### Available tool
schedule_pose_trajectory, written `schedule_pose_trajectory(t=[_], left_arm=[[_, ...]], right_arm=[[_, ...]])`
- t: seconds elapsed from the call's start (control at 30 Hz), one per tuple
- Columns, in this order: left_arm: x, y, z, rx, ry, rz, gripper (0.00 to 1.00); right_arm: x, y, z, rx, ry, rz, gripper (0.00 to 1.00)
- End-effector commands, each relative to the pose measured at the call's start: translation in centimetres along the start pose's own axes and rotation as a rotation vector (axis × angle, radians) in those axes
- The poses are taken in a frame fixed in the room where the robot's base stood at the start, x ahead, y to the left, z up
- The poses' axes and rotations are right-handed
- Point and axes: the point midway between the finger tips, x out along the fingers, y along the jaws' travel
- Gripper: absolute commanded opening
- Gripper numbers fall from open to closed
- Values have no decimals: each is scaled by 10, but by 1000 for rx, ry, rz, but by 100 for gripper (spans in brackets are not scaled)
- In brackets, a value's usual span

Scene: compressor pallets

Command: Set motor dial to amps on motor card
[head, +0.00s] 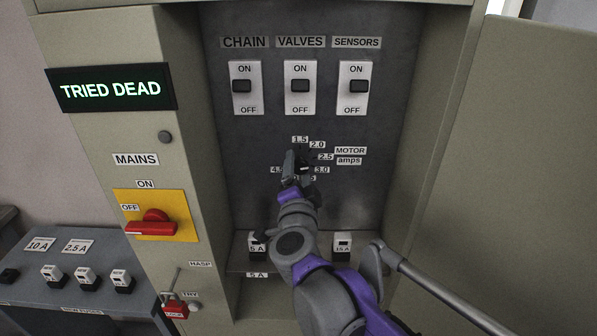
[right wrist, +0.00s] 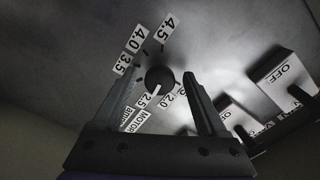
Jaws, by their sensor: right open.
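The motor dial (right wrist: 159,79) is a round black knob on the grey panel, with a white mark that appears to point toward 2.5 in the right wrist view. Labels from 1.5 to 4.5 ring it; MOTOR amps (head: 350,155) is beside it. My right gripper (head: 292,165) is at the dial and hides most of it in the head view. In the right wrist view its fingers (right wrist: 164,75) are open, one on each side of the knob; I cannot tell whether they touch it. I see no card marked motor. My left gripper is not in view.
CHAIN (head: 241,87), VALVES (head: 300,87) and SENSORS (head: 354,87) switches sit above the dial. A red mains handle (head: 152,223) is on the left. The cabinet door (head: 500,170) stands open at right. A sign (head: 111,88) reads TRIED DEAD. Fuses stand on a side bench (head: 60,300).

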Motion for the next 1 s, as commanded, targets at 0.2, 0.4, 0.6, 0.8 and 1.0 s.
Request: schedule_pose_trajectory(t=[0.2,0.4,0.6,0.8,1.0], left_arm=[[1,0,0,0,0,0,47],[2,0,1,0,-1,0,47],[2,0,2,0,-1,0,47],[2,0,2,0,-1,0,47],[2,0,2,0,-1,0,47]], right_arm=[[-11,0,0,1,-1,-1,75],[-50,0,1,2,-3,-2,75],[-87,0,1,2,-3,-1,75],[-106,0,0,0,-1,-1,75],[-108,0,0,0,0,0,75]])
